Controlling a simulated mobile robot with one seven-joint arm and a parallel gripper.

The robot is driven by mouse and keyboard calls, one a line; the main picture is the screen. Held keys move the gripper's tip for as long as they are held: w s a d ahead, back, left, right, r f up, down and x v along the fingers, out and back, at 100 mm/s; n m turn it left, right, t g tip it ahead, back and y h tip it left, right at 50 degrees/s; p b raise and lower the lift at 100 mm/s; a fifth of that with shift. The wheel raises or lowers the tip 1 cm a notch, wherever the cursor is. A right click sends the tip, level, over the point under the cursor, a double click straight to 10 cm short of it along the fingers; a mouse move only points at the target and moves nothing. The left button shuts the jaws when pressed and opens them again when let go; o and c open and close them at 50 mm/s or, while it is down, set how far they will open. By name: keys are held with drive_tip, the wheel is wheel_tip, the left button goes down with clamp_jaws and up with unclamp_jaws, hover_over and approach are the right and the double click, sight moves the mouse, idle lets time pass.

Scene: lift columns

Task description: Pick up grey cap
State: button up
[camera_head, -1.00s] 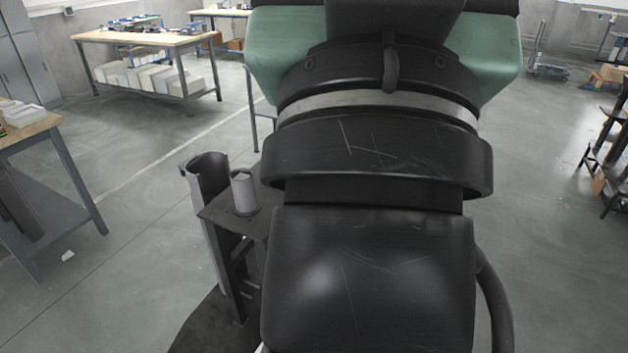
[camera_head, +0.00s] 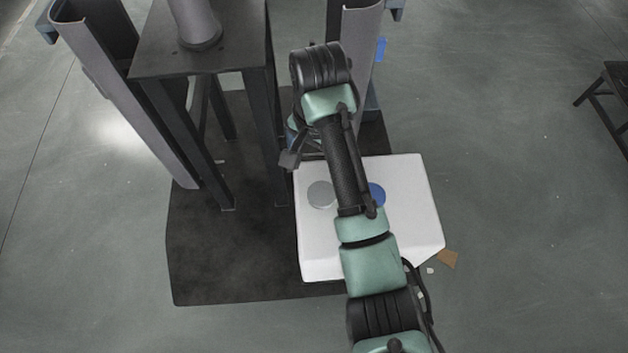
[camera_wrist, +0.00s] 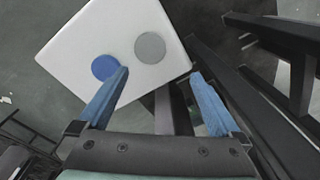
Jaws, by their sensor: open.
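The grey cap (camera_head: 321,194) is a flat round disc on top of a white block (camera_head: 318,255). It also shows in the wrist view (camera_wrist: 150,48), near the block's edge, beyond my fingertips. A blue cap (camera_head: 377,194) lies beside it, partly hidden by my arm in the head view; in the wrist view the blue cap (camera_wrist: 105,67) is close to the left fingertip. My gripper (camera_wrist: 160,73) has two blue fingers spread wide apart with nothing between them. In the head view my gripper is mostly hidden behind my wrist.
A dark stand (camera_head: 200,62) with a grey cylinder (camera_head: 194,22) on it rises left of the block. Tall grey curved columns (camera_head: 125,95) flank the stand. A dark mat (camera_head: 235,255) lies beneath. Open floor (camera_head: 520,200) is at the right.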

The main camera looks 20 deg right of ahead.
drive_tip(key=b, duration=0.2)
hover_over(321, 194)
drive_tip(key=shift+g, duration=0.3)
wheel_tip(321, 194, down, 8)
drive_tip(key=shift+s+a+f, duration=0.1)
drive_tip(key=shift+a+f, duration=0.05)
drive_tip(key=shift+f, duration=0.05)
drive_tip(key=shift+d+f+b, duration=0.2)
drive_tip(key=shift+f+b, duration=1)
drive_tip(key=shift+f, duration=1.55)
drive_tip(key=c, duration=1.2)
drive_tip(key=shift+r, duration=0.1)
